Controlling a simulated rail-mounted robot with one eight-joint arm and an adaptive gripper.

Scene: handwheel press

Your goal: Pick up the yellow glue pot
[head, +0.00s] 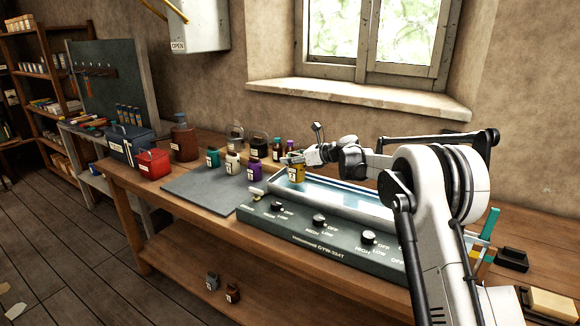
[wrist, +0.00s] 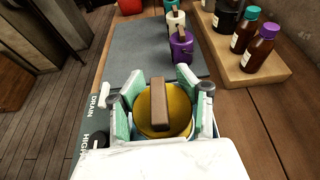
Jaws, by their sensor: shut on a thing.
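The yellow glue pot (head: 296,174) is at the left end of the water bath (head: 340,207) on the workbench. My gripper (head: 298,157) is shut on it from above. In the wrist view the yellow pot (wrist: 178,103), with a brown bar across its top, sits between my two green-padded fingers (wrist: 158,108). Its lower part is hidden by the fingers. I cannot tell how far its bottom is from the bath.
On the grey mat (head: 195,190) stand a teal pot (head: 213,158), a white pot (head: 233,163) and a purple pot (head: 254,172). Small bottles (head: 277,149) stand on a board behind. A panel with knobs (head: 318,222) fronts the bath. The mat's left part is clear.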

